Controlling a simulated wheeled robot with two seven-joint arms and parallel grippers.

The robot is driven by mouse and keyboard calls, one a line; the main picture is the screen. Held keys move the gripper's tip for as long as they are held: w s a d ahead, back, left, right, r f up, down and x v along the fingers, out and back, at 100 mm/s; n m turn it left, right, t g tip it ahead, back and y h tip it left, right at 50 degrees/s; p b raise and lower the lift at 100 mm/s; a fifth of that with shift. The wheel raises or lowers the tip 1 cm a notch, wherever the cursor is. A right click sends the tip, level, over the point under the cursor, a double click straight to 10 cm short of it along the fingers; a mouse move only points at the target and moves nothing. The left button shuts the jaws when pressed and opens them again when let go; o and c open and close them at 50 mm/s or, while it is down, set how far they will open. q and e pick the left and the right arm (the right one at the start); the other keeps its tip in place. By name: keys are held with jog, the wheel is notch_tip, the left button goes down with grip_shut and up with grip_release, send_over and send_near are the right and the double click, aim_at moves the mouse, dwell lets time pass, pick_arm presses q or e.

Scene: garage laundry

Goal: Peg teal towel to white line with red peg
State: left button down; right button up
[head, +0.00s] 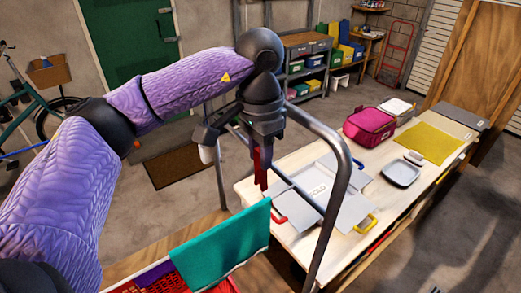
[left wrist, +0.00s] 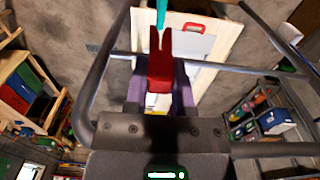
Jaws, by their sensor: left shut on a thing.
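My left gripper (head: 262,140) is shut on a red peg (head: 258,168), which points down from the fingers. The red peg (left wrist: 160,62) also fills the middle of the left wrist view, its split end toward the top. The teal towel (head: 225,248) hangs below and slightly left of the peg in the head view, apart from it there. A thin teal strip of the towel (left wrist: 161,12) shows just beyond the peg's end in the left wrist view; I cannot tell if they touch. The white line is not clearly visible, perhaps hidden by the towel. My right gripper is not in view.
A grey metal tube frame (head: 340,190) stands close beside my left gripper. A red basket (head: 222,286) with purple cloth (head: 155,273) is below the towel. A wooden table (head: 300,245) holds a folding board (head: 345,210), a pink bag (head: 369,126) and a grey tray (head: 401,173).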

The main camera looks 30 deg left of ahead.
pick_arm(q)
jog(key=shift+s+f+b, duration=0.1)
jog(key=shift+f+b, duration=3.5)
jog(key=shift+f, duration=0.7)
jog(key=shift+c, duration=1.9)
grip_release()
jog(key=shift+r, duration=0.15)
